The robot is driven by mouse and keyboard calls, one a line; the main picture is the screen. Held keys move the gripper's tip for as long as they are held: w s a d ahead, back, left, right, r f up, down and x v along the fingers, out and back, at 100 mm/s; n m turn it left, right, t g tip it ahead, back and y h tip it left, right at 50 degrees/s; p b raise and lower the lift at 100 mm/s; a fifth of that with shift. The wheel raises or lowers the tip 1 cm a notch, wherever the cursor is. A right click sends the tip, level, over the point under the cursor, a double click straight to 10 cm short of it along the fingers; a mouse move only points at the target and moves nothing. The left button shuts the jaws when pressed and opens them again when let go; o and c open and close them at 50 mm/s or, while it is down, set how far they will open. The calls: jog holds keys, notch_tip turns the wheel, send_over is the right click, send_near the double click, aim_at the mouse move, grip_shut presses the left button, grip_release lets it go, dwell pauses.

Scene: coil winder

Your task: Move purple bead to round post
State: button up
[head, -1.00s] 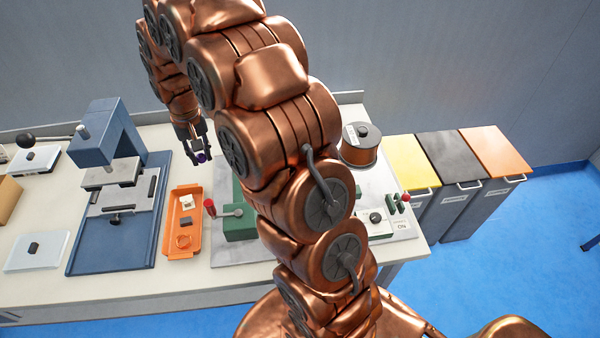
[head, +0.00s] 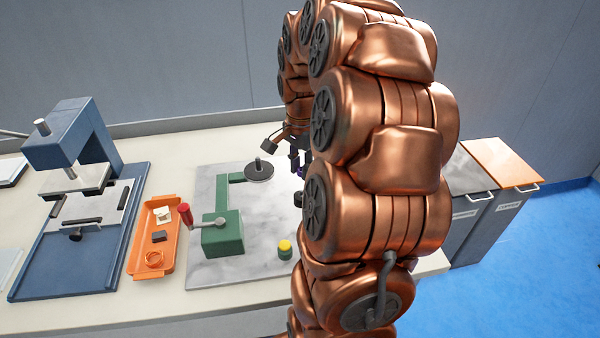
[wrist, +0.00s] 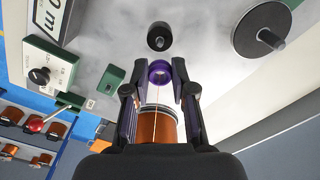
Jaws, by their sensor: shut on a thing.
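The purple bead (wrist: 160,70) is a ring held between the fingertips of my gripper (wrist: 159,84) in the wrist view. In the head view my gripper (head: 299,157) is over the back part of the marbled plate, and the bead is only a tiny purple spot. A short black round post (wrist: 159,36) stands just beyond the bead in the wrist view, apart from it in the picture. It seems to be the dark stub (head: 298,199) beside my arm in the head view. I cannot tell the bead's height above the plate.
A copper wire spool (wrist: 157,128) shows between my fingers, with a thin wire running up towards the bead. A black disc with a pin (head: 258,171), a green crank box (head: 222,238) and an orange tray (head: 139,262) stand left of my arm, which hides the plate's right side.

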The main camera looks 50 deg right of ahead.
aim_at(300, 191)
jog(key=shift+f+b, duration=0.3)
jog(key=shift+f, duration=2.15)
jog(key=shift+a, duration=0.1)
jog(key=shift+f+b, duration=0.95)
jog(key=shift+f, duration=0.2)
jog(key=o, duration=0.8)
jog(key=shift+c, duration=0.2)
notch_tip(300, 191, up, 12)
